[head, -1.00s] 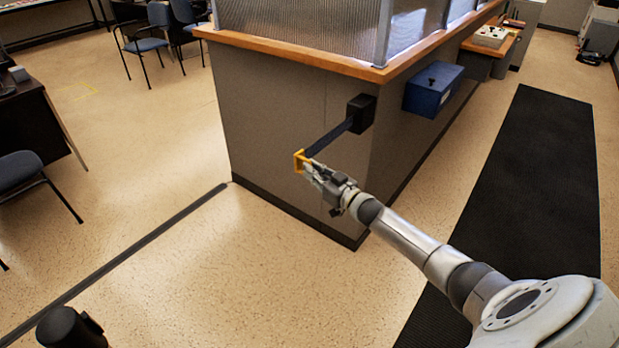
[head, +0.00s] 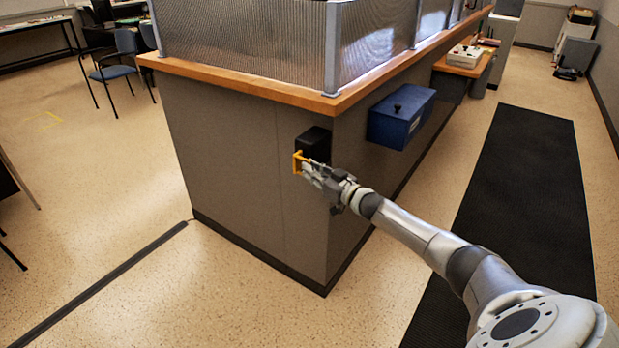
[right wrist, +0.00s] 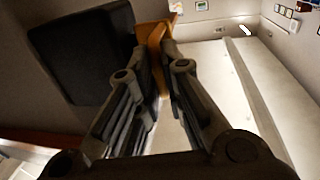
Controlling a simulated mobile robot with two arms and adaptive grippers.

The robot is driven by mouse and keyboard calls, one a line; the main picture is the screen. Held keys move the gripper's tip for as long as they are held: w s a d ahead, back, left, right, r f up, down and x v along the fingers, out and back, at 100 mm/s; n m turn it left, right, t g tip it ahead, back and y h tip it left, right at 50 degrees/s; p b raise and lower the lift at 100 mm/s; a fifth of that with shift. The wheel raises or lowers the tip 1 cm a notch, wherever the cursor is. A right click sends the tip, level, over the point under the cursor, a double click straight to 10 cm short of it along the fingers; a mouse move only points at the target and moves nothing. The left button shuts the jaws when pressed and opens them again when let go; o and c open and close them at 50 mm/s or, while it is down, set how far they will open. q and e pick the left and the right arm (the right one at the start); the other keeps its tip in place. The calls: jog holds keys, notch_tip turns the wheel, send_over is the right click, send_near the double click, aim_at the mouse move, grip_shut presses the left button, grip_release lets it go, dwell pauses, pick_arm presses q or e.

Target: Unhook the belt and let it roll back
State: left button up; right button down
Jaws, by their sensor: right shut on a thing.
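The clip is close in front of the black belt housing (head: 313,143), which is fixed to the counter's grey side. In the right wrist view the housing (right wrist: 82,55) is just left of the clip. No length of dark strap can be made out between clip and housing. My left gripper is not in view.
The counter (head: 235,160) has a wooden ledge and a ribbed screen above. A blue box (head: 400,117) is mounted on its side, right of the housing. A black mat (head: 520,210) lies along the aisle. A dark strip (head: 100,284) crosses the floor to the counter's corner.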

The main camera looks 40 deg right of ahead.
jog(key=shift+w+d, duration=0.1)
jog(key=shift+d, duration=0.35)
jog(key=c, duration=1.6)
grip_release()
jog(key=shift+d+f, duration=0.1)
jog(key=shift+d, duration=0.1)
jog(key=shift+o, duration=0.2)
jog(key=shift+a, duration=0.15)
jog(key=s+d, duration=0.2)
jog(key=s, duration=1)
